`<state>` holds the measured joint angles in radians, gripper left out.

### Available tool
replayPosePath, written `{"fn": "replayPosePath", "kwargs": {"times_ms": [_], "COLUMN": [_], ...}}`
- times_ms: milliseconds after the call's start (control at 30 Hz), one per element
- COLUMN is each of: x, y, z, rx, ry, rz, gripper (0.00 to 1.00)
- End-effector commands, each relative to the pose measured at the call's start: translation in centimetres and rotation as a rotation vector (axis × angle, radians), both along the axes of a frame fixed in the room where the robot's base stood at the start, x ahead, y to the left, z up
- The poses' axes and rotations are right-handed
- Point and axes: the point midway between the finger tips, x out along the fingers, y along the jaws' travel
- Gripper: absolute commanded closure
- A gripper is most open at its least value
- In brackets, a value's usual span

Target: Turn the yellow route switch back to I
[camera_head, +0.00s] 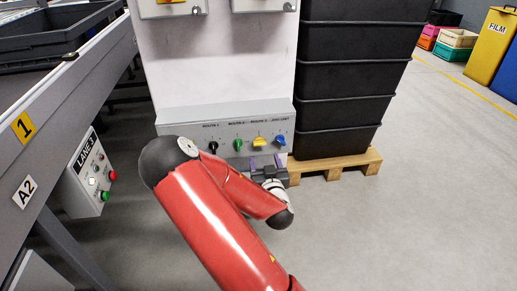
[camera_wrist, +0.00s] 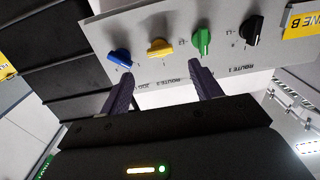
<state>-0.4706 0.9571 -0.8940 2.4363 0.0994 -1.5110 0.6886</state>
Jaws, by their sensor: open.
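The yellow route switch (camera_head: 259,142) is third from the left in a row of rotary knobs on a grey control panel (camera_head: 175,122) in the head view. Its handle looks turned sideways rather than upright; its exact mark is too small to read. In the wrist view, which is upside down, the yellow switch (camera_wrist: 159,47) lies beyond and between my fingertips. My gripper (camera_head: 265,162) has purple fingers, open and empty, just below and in front of the yellow switch. In the wrist view my gripper (camera_wrist: 160,70) shows a clear gap between its fingers, apart from the knob.
A green knob (camera_head: 238,144) and a blue knob (camera_head: 280,140) flank the yellow one closely; a black knob (camera_head: 213,147) is farther left. Stacked black crates (camera_head: 340,145) on a pallet (camera_head: 340,165) stand right of the panel. A conveyor with a lane box (camera_head: 88,178) is left.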

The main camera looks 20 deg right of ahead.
Motion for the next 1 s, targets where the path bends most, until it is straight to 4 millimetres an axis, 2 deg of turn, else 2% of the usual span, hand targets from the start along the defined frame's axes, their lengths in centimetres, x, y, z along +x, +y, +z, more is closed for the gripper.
{"fn": "replayPosePath", "kwargs": {"times_ms": [300, 467, 600, 833, 867, 1000], "x": [4.6, 6.4, 7.2, 7.2, 7.2, 7.2], "y": [-1.2, -1.8, -2.0, -2.1, -2.1, -2.1], "z": [0.1, 0.0, 0.0, 0.0, 0.0, 0.0], "rx": [-0.002, 0.000, 0.000, 0.000, 0.000, 0.000], "ry": [-0.001, -0.001, 0.000, 0.000, 0.001, 0.001], "rz": [0.002, 0.001, 0.000, -0.001, -0.001, 0.000], "gripper": [0.36, 0.36, 0.36, 0.36, 0.38, 0.56]}}
